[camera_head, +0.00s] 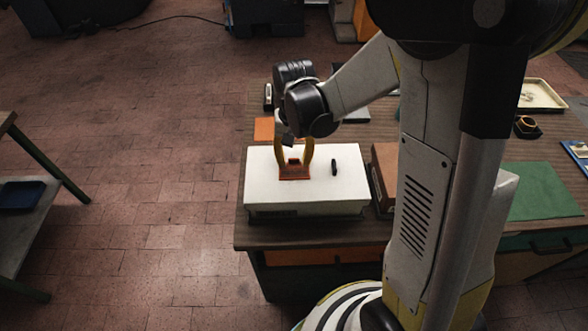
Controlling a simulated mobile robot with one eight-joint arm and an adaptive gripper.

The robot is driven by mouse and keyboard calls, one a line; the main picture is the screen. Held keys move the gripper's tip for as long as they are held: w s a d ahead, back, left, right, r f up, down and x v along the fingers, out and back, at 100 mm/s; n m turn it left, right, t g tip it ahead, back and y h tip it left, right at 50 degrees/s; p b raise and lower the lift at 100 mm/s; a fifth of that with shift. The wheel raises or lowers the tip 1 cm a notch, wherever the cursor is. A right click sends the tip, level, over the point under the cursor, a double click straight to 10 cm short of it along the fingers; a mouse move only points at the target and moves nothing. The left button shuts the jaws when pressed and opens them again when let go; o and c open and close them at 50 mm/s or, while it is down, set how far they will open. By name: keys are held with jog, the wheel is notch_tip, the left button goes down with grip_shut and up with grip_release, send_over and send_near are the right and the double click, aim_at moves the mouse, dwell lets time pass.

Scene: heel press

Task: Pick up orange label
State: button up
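A flat orange piece (264,129), which looks like the orange label, lies on the wooden table just behind the left part of a white box. An orange-brown block-like piece (294,172) sits on top of the white box (340,190). My gripper (305,169), with yellow fingers, points down over the white box at this block. The fingers overlap the block in the picture. Whether they touch it or grip it cannot be told. The flat orange piece is to the left of and behind the fingers, apart from them.
A small black item (334,167) stands on the white box, right of my gripper. A brown box (384,165) is beside it. A green mat (540,190) and a cream tray (541,95) lie farther right. My arm hides the table's middle. Open brick floor lies left.

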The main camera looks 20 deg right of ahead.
aim_at(294, 159)
jog(key=shift+f, duration=0.1)
jog(key=c, duration=0.6)
jog(key=shift+r, duration=0.6)
jog(key=shift+c, duration=0.3)
notch_tip(294, 159, up, 3)
jog(key=shift+f+p, duration=0.1)
jog(key=shift+p, duration=0.6)
jog(key=s+d+r+p, duration=0.1)
jog(key=d+r, duration=0.2)
jog(key=d+r+p, duration=0.1)
jog(key=d+r, duration=0.2)
jog(key=d, duration=0.1)
jog(key=s+d+r+p, duration=0.1)
jog(key=d+r+p, duration=0.1)
jog(key=d+r, duration=0.2)
jog(key=shift+s+d, duration=0.15)
jog(key=shift+s, duration=0.15)
